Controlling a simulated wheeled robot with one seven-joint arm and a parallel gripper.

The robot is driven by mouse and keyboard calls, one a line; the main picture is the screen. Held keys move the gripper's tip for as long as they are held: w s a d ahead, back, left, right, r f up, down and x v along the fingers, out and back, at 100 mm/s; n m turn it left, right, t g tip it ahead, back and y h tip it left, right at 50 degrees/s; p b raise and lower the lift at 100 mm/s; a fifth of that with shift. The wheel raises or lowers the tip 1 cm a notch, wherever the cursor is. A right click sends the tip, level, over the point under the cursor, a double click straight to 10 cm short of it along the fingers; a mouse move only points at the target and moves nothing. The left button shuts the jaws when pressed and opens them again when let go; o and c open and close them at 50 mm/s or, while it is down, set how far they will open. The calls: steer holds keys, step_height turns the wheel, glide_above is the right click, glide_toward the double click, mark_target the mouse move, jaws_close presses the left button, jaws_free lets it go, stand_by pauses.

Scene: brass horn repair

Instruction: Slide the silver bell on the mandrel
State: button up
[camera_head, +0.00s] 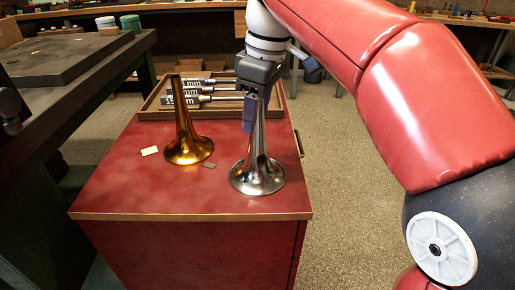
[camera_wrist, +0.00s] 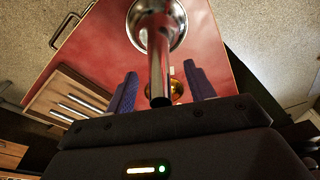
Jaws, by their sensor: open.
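The silver bell (camera_head: 257,172) stands upright on the red cabinet top, flare down and narrow tube up. My gripper (camera_head: 252,118) is over its upper tube, pointing down. In the wrist view my gripper's (camera_wrist: 161,88) two blue fingers are spread, with the silver bell's tube (camera_wrist: 159,65) running between them and a gap on each side. Neither finger visibly touches it. In the head view the tube's top is hidden by my gripper. Which thing is the mandrel I cannot tell; a dark rounded end (camera_head: 10,108) shows at the left edge.
A brass bell (camera_head: 187,145) stands upright left of the silver one. A wooden tray (camera_head: 151,107) behind holds several labelled rods (camera_head: 200,89). A white card (camera_head: 149,150) and a grey piece (camera_head: 209,165) lie nearby. A dark workbench (camera_head: 100,62) stands left. The cabinet's front is clear.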

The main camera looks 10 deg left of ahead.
steer(key=shift+f, duration=0.6)
jaws_close()
steer(key=shift+r, duration=0.1)
